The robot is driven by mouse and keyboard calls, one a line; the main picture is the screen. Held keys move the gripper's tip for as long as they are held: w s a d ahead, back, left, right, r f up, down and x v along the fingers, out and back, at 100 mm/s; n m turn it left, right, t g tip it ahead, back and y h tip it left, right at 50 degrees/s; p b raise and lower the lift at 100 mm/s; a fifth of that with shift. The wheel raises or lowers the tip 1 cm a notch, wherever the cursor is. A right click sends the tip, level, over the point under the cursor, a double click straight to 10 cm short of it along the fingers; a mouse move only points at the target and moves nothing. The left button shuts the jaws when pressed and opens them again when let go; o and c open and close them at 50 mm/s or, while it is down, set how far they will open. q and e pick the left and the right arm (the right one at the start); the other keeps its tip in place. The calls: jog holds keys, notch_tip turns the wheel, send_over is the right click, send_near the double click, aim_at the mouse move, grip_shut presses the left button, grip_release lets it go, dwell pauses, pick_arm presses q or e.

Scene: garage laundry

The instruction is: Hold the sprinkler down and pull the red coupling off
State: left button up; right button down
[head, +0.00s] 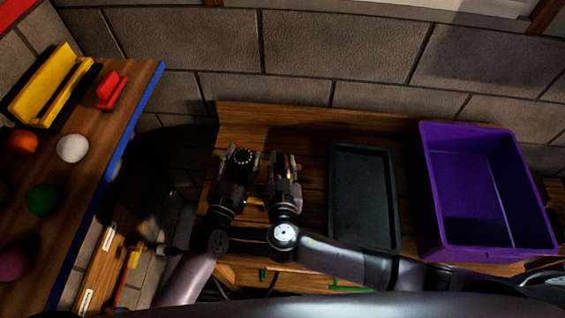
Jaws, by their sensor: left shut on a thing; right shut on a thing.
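My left gripper (242,158) is over the wooden bench, its fingers pointing toward the back wall. It is shut on a dark round piece that looks like the sprinkler, mostly hidden by the fingers. My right gripper (284,162) is just to its right at about the same depth. It is shut on a small piece, of which only a faint reddish trace shows; I take this for the red coupling. The two grippers are side by side with a narrow gap. Whether the sprinkler and coupling touch is too small and dark to tell.
A dark tray (363,240) lies on the wooden bench (300,118) right of my grippers, with a purple bin (431,190) beyond it. At the left, a wooden shelf (92,150) holds several coloured balls, a yellow holder (52,85) and a red piece (111,91). A block wall stands behind.

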aim_at(283, 159)
jog(key=shift+r, duration=0.15)
jog(key=shift+r, duration=1.9)
pick_arm(q)
jog(key=o, duration=1.5)
jog(key=shift+o, duration=0.2)
jog(key=shift+s, duration=0.1)
jog(key=v, duration=1.1)
jog(key=shift+s+a, duration=0.2)
jog(key=shift+s, duration=0.15)
